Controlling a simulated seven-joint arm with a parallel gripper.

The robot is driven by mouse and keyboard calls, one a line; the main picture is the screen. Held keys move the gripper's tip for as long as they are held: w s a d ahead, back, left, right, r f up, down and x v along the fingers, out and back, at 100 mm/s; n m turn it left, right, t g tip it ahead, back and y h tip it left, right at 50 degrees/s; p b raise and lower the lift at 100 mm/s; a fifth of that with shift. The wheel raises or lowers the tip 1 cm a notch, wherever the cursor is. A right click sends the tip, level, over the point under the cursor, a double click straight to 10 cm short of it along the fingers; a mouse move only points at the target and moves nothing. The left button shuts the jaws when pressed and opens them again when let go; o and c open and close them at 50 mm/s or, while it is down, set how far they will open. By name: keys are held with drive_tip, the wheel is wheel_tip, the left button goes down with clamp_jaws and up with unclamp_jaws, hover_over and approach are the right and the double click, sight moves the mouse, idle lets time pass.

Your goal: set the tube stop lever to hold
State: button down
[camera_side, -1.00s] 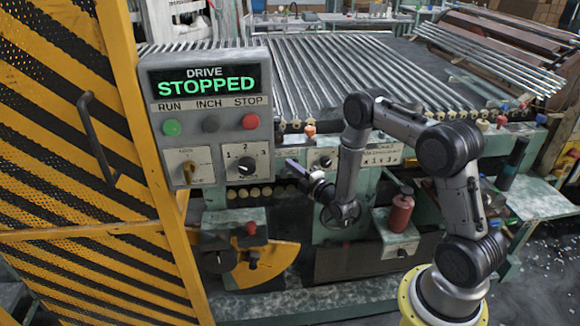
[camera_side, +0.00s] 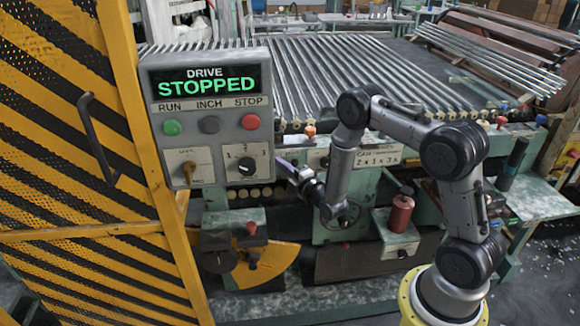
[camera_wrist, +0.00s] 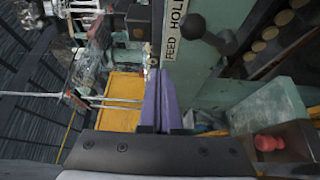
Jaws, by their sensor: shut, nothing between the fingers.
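In the wrist view, a dark lever with a black ball knob (camera_wrist: 193,24) stands beside a pale plate marked FEED and HOLD (camera_wrist: 172,38). The knob appears closer to the word HOLD, but the angle makes its exact setting hard to tell. My gripper (camera_wrist: 160,72) is shut and empty, its purple-looking fingers pointing up the picture just below the plate. The fingertips look apart from the knob. In the side view my gripper (camera_side: 279,162) is right of the control panel. I cannot make out the lever clearly there.
The control panel (camera_side: 207,120) reads DRIVE STOPPED and stands close left of my gripper. A yellow striped guard (camera_side: 70,150) is farther left. A red-knobbed handle (camera_side: 251,228) sits below, by an orange plate (camera_side: 272,262). A red bottle (camera_side: 401,214) stands right.

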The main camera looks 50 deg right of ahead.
drive_tip(key=s+a+f, duration=0.2)
drive_tip(key=s, duration=0.6)
drive_tip(key=shift+s+a+f, duration=0.3)
drive_tip(key=shift+a, duration=0.05)
drive_tip(key=w+a+n+g+y, duration=0.1)
drive_tip(key=w+a+g+y, duration=0.4)
drive_tip(key=a, duration=0.4)
wheel_tip(320, 180, up, 6)
drive_tip(key=s+m+g, duration=0.2)
drive_tip(key=s+r+m+g, duration=0.2)
drive_tip(key=s+r+m, duration=0.5)
drive_tip(key=s+r, duration=0.45)
drive_tip(key=s+a+r+m+g, duration=0.1)
drive_tip(key=s+r+m, duration=0.1)
drive_tip(key=s, duration=0.7)
drive_tip(key=s+a+r+m+g, duration=0.1)
drive_tip(key=s+m, duration=0.3)
drive_tip(key=s, duration=0.5)
drive_tip(key=shift+s+a+r+g, duration=0.25)
drive_tip(key=shift+a+r+g, duration=0.15)
drive_tip(key=shift+a+r, duration=0.2)
